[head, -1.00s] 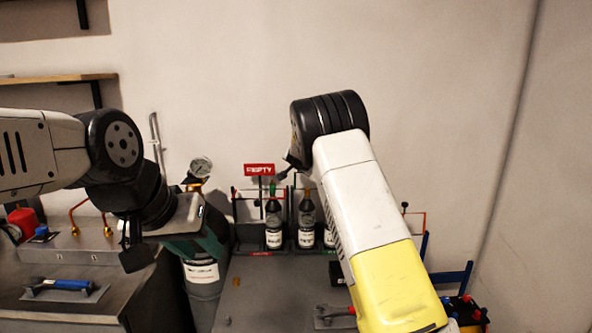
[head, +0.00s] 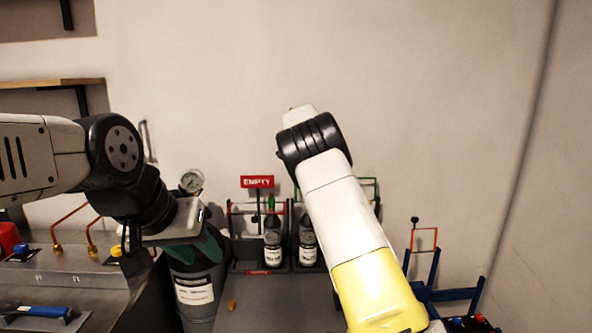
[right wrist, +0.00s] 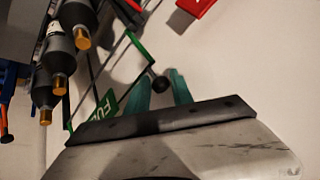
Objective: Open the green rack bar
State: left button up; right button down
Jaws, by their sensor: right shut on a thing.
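The green rack bar (head: 368,181) shows in the head view just right of my right arm, raised behind the bottles; most of it is hidden by that arm. In the right wrist view the green bar (right wrist: 141,50) runs beside a green sign (right wrist: 98,111) with white letters. A dark ball knob (right wrist: 160,84) sits between the teal fingers of my right gripper (right wrist: 163,88), which is shut on it. My right gripper is hidden in the head view. My left gripper (head: 198,250) hangs at the left over a labelled cylinder, its jaw gap unclear.
Dark bottles (head: 272,240) stand in the rack, by a red EMPTY sign (head: 257,182). A grey cylinder (head: 195,290) with a gauge (head: 191,181) stands left of it. A blue frame with an orange bar (head: 425,240) is at the right. The grey tabletop in front is mostly clear.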

jog(key=shift+w+d+f, duration=0.2)
jog(key=shift+d+f, duration=0.15)
jog(key=shift+f, duration=0.2)
jog(key=c, duration=1.2)
grip_release()
jog(key=shift+c, duration=0.2)
jog(key=v, duration=0.8)
jog(key=shift+a+r, duration=0.35)
jog(key=shift+r, duration=0.05)
jog(key=s+d+r+n+y, duration=0.1)
jog(key=s+d+r, duration=0.1)
jog(key=s+d, duration=0.35)
jog(key=s+d+r+g+y, duration=0.1)
jog(key=s+d, duration=0.1)
jog(key=s, duration=0.6)
jog(key=s+d+r+n+y, duration=0.1)
jog(key=s+d+r, duration=0.15)
jog(key=s, duration=0.45)
jog(key=s+f+n, duration=0.3)
jog(key=s, duration=1.1)
jog(key=s+f+n, duration=0.2)
jog(key=s+f, duration=0.2)
jog(key=s, duration=1.1)
jog(key=shift+s+a+n+h, duration=0.25)
jog(key=shift+a+n+h, duration=0.05)
jog(key=shift+n+h, duration=0.1)
